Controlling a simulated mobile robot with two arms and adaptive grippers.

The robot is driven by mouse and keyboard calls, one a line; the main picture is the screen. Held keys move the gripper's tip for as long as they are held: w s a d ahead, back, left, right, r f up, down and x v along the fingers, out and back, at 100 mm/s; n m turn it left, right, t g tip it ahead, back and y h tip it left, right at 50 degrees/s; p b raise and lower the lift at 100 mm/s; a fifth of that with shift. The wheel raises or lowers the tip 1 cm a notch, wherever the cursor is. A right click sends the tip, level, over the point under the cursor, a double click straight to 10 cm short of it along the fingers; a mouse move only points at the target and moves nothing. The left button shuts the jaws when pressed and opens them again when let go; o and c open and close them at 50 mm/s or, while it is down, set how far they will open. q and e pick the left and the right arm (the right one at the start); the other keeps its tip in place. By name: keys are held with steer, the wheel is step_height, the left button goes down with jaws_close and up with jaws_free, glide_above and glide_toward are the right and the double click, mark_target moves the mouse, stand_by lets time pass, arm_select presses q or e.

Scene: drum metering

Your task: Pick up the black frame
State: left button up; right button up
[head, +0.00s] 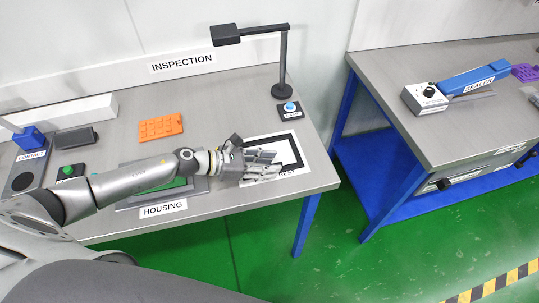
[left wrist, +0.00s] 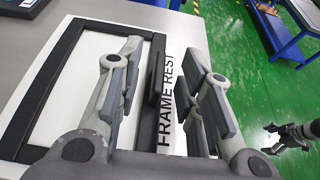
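The black frame (left wrist: 38,88) lies flat on a white sheet marked FRAME REST (left wrist: 192,45). In the head view the frame (head: 297,150) shows at the table's right end, partly hidden by my left gripper. My left gripper (head: 268,165) is over the frame's near part. In the left wrist view the left gripper (left wrist: 165,92) is open, with one finger on each side of one frame bar. I cannot tell whether the fingers touch it. My right gripper (left wrist: 270,139) shows small in the left wrist view, over the green floor, its fingers apart.
An orange tray (head: 160,126) lies further left. A green piece at the HOUSING label (head: 163,209) is under my left arm. A second table (head: 450,125) with a sealer stands right.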

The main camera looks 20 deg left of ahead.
arm_select(q)
jaws_close()
